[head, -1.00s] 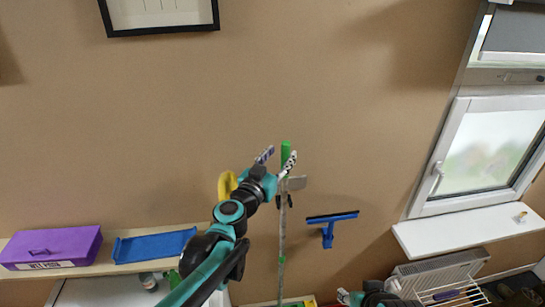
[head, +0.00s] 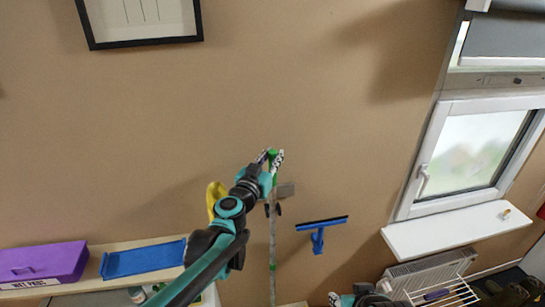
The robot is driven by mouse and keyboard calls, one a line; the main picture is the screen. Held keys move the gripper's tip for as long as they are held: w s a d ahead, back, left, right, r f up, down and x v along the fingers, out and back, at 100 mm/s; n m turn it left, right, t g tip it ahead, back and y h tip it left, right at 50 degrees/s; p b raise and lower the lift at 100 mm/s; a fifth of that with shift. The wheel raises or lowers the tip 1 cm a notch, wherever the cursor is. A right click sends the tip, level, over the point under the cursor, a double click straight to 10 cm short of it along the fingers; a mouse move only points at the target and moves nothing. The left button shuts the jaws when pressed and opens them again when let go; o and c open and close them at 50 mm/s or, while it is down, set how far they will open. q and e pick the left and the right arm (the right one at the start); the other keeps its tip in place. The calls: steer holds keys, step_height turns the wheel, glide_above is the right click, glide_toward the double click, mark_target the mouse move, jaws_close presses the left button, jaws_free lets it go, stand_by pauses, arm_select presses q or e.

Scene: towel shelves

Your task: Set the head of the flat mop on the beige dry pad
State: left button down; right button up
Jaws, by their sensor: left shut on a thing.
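The flat mop's pole (head: 272,245) stands upright against the wall, with a green grip at its top. My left gripper (head: 272,157) is around that green grip, its fingers shut on the mop handle. The pole runs down to the bottom edge of the head view, and the mop head is out of sight. The beige dry pad is not in view. Part of my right gripper (head: 340,298) shows at the bottom edge, too cut off to read its fingers.
A purple box (head: 42,264) and a blue tray (head: 143,259) sit on a shelf at left. A blue squeegee (head: 318,237) hangs right of the pole; a yellow item (head: 214,196) hangs behind my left arm. A windowsill (head: 450,228), radiator and wire rack are at right.

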arm_select(q)
steer(key=shift+r, duration=0.1)
stand_by(0.4)
steer(key=shift+r+p, duration=2.45)
steer(key=shift+r, duration=1)
steer(key=shift+s, duration=0.1)
